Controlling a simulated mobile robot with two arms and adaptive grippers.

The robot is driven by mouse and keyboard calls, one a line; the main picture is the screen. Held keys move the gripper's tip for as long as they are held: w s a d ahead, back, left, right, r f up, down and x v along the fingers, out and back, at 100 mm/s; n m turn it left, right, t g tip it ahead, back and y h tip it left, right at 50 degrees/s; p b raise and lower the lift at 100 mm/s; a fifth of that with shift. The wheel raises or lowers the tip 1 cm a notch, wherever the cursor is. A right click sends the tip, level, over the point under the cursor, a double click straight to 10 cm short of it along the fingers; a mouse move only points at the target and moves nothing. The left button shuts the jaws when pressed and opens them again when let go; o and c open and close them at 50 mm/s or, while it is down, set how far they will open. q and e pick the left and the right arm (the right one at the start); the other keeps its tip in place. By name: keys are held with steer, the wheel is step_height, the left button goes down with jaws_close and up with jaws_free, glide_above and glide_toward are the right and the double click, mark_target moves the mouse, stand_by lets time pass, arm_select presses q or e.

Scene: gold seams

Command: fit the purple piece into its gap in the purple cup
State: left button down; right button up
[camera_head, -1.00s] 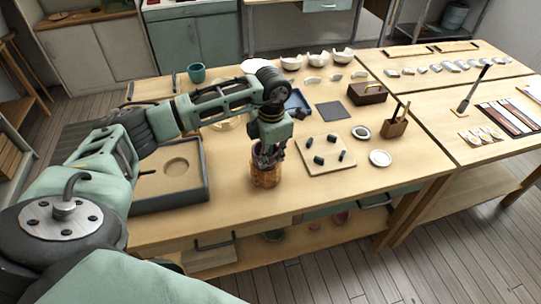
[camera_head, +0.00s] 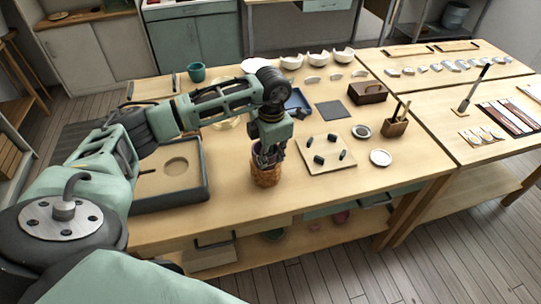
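A cup-shaped vessel (camera_head: 266,177) stands upright near the front edge of the table. Its lower body is amber-brown and patterned, and dark purple shows around its top. My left gripper (camera_head: 267,158) points down right over its mouth, with the fingertips at or inside the rim. The fingers overlap the purple part, so the gap in the cup is hidden. I cannot make out a separate purple piece, nor whether the fingers hold one. My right gripper is not in view.
A pale board (camera_head: 322,163) with several small dark pieces lies right of the cup. A tray with a round recess (camera_head: 148,184) is on the left. A white dish (camera_head: 381,157), a brown box (camera_head: 368,92) and white bowls (camera_head: 317,61) stand farther off. Bare tabletop (camera_head: 330,195) lies front right.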

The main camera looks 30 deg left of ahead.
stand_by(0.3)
arm_select(q)
steer(key=c, duration=1.9)
jaws_free()
steer(key=shift+o, duration=0.2)
steer(key=o, duration=0.5)
steer(key=shift+c, duration=0.2)
steer(key=shift+r, duration=0.1)
steer(key=shift+r+p, duration=1.85)
steer(key=shift+r, duration=1.05)
